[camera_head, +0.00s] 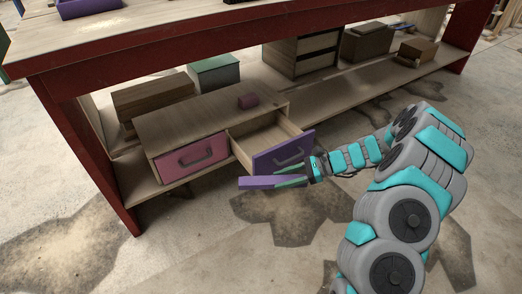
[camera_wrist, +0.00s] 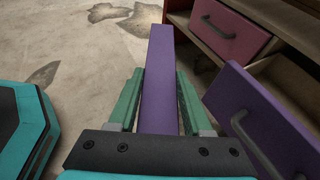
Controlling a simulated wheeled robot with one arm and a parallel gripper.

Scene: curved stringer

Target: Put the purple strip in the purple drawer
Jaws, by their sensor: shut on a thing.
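The purple strip (camera_head: 258,182) is a long bar that sticks out left past my gripper (camera_head: 290,179). In the wrist view the strip (camera_wrist: 159,80) lies lengthwise between the two green fingers of my gripper (camera_wrist: 160,100), which is shut on it. The purple drawer (camera_head: 283,153) is pulled open from the wooden cabinet, and its inside looks empty where it shows. The drawer front (camera_wrist: 255,120) is at the right in the wrist view, beside my gripper. The strip is outside the drawer, in front of it and at its left.
The pink drawer (camera_head: 190,158) next to it is shut. The red bench edge (camera_head: 240,47) overhangs from above. Boxes (camera_head: 366,42) stand on the lower shelf. The floor (camera_head: 200,235) in front is clear.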

